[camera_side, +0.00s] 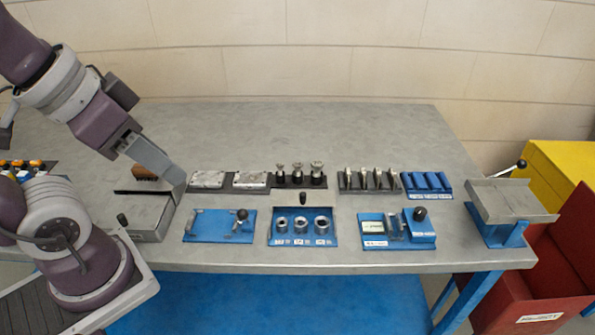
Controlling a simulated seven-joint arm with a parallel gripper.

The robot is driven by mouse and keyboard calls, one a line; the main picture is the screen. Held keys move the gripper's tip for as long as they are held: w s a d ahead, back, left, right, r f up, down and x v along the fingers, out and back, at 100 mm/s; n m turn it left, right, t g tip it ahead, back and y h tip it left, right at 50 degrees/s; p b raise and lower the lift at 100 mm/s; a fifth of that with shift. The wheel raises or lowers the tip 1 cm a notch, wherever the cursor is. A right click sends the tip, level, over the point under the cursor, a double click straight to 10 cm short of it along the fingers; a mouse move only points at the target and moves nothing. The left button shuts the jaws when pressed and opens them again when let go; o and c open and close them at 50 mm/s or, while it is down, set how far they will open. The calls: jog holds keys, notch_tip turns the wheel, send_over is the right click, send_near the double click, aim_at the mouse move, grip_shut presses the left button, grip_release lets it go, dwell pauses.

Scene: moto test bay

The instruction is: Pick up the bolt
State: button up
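My gripper (178,183) points down and to the right at the left of the table, just above a grey box. Its fingers are seen from the side, so I cannot tell whether they are open or shut, and I see nothing between them. Several small parts with metal tops, which look like bolts (297,169), stand upright in a dark rack (324,186) at the middle of the table. They are well to the right of my gripper. Which one is the task's bolt I cannot tell.
The grey box (150,236) is under my gripper. Two pale blocks (208,179), a blue clamp plate (207,225), a three-hole blue block (303,241), a gauge station (374,240) and blue cylinders (427,181) share the table. A red bin (540,290) stands right. The table's back is clear.

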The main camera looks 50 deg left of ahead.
jog(key=m+g, duration=0.5)
jog(key=m, duration=0.9)
send_over(298, 163)
jog(key=s, duration=0.1)
notch_tip(298, 163, down, 14)
jog(key=shift+m+g, duration=0.3)
jog(key=shift+m, duration=0.5)
jog(key=f, duration=0.1)
jog(key=w+f, duration=0.1)
jog(key=a+f, duration=0.1)
jog(key=f, duration=0.1)
jog(key=shift+w, duration=0.2)
jog(key=f, duration=0.4)
jog(key=d+f, duration=0.1)
jog(key=f, duration=0.2)
jog(key=shift+s, duration=0.25)
grip_shut()
